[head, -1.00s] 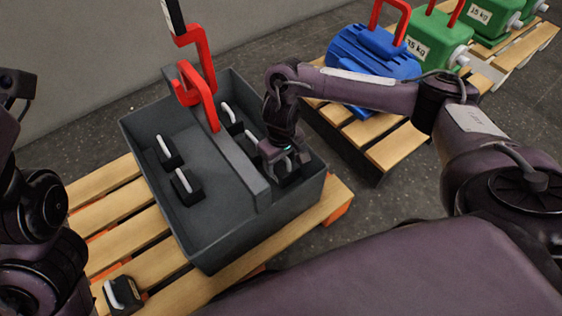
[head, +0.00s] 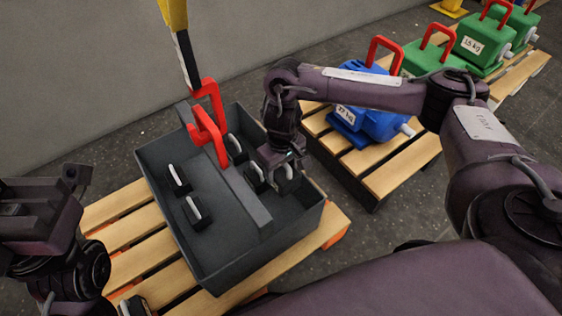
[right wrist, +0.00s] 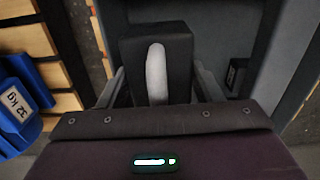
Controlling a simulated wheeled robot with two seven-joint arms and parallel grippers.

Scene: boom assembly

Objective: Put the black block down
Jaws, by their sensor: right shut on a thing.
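My right gripper (head: 284,166) is shut on a black block (head: 287,181) with a pale handle, over the right compartment of a grey bin (head: 262,244). In the right wrist view the block (right wrist: 180,55) sits between the fingers, handle facing the camera. I cannot tell how high its underside is above the bin floor. Two similar blocks (head: 236,150) (head: 257,181) stand in the same compartment. Two more (head: 178,182) (head: 197,214) stand in the left compartment. My left gripper (head: 40,215) is at the left edge, its fingers not clearly visible.
The bin stands on a wooden pallet (head: 120,207), with another block (head: 134,306) at its front left. A red hook (head: 208,135) hangs at the bin's central beam. Blue (head: 365,122) and green (head: 481,42) weights stand on pallets at the right.

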